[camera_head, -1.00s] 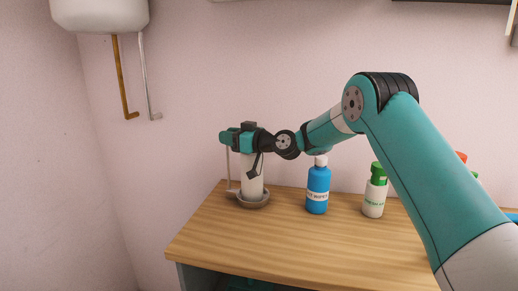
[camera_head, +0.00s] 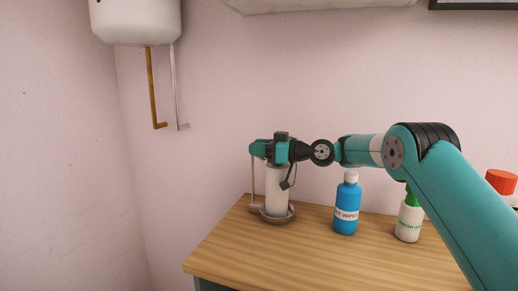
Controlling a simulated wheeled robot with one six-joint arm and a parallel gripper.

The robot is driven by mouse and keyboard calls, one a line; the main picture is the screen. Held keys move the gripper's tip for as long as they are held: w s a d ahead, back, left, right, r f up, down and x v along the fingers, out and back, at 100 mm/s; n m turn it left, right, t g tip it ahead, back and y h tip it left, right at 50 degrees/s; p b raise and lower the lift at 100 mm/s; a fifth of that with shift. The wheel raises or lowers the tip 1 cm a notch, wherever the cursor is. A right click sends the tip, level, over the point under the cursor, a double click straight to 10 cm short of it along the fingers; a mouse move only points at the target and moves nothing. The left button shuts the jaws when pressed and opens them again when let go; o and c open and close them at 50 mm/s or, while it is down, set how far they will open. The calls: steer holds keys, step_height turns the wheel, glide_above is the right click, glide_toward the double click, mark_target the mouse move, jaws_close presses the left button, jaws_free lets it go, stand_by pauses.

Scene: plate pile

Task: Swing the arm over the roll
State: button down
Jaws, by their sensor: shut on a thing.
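The white roll (camera_head: 276,190) stands upright in a grey round holder (camera_head: 279,217) near the left end of the wooden counter. A thin upright rod rises at the holder's left side. My gripper (camera_head: 271,152) is at the top of the roll, and its jaws are shut on it. The fingertips are mostly hidden by the gripper body. My arm comes in from the right, with its forearm nearly level.
A blue wipes bottle (camera_head: 346,212) with a white cap stands right of the roll. A green-topped white bottle (camera_head: 409,220) stands farther right. A red-capped container (camera_head: 501,183) is at the right edge. The wooden counter (camera_head: 262,262) is clear in front.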

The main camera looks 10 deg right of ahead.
steer(key=c, duration=0.9)
jaws_free()
steer(key=shift+w+r, duration=0.1)
steer(key=shift+r, duration=0.05)
steer(key=shift+d, duration=0.25)
steer(key=b+v, duration=0.3)
steer(key=v, duration=0.8)
steer(key=shift+s+d, duration=0.2)
steer(key=shift+d, duration=0.05)
steer(key=shift+c, duration=0.2)
